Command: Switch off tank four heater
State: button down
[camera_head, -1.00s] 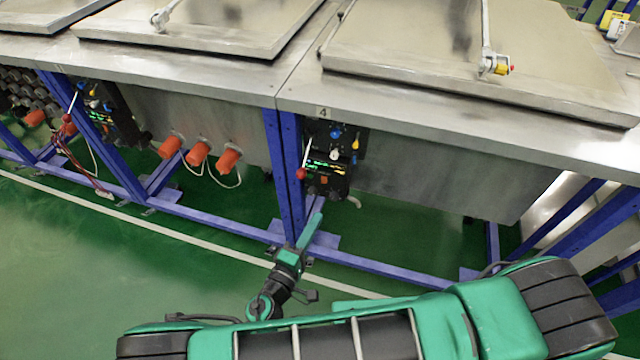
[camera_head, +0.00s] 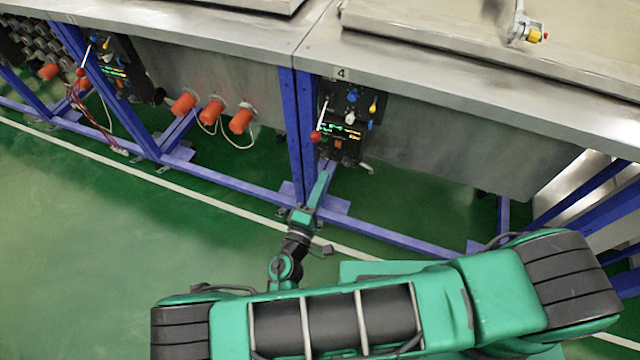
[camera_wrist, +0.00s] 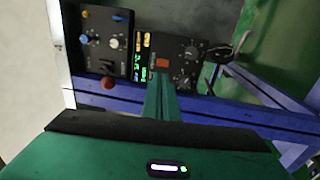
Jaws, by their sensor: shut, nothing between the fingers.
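The tank label "4" (camera_head: 342,73) is on the tabletop edge above a black control panel (camera_head: 368,112). The panel also shows in the wrist view (camera_wrist: 95,65), with blue, white and yellow knobs and lit green and amber displays. A small orange-red switch (camera_head: 338,144) sits on its lower part, also seen in the wrist view (camera_wrist: 162,63). My gripper (camera_head: 329,165) is shut and empty, its tip at the panel's lower edge. In the wrist view my fingers (camera_wrist: 161,80) point at the orange-red switch, just short of it in the picture; contact cannot be told.
A red ball-ended lever (camera_head: 316,136) stands at the panel's left side. Blue frame legs (camera_head: 303,130) rise just left of it. Orange plugs (camera_head: 211,111) with cables hang farther left. A blue floor rail (camera_head: 400,240) runs below. The green floor in front is open.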

aim_at(337, 144)
jog(key=x, duration=0.9)
jog(key=shift+w+d, duration=0.15)
jog(key=shift+w, duration=0.25)
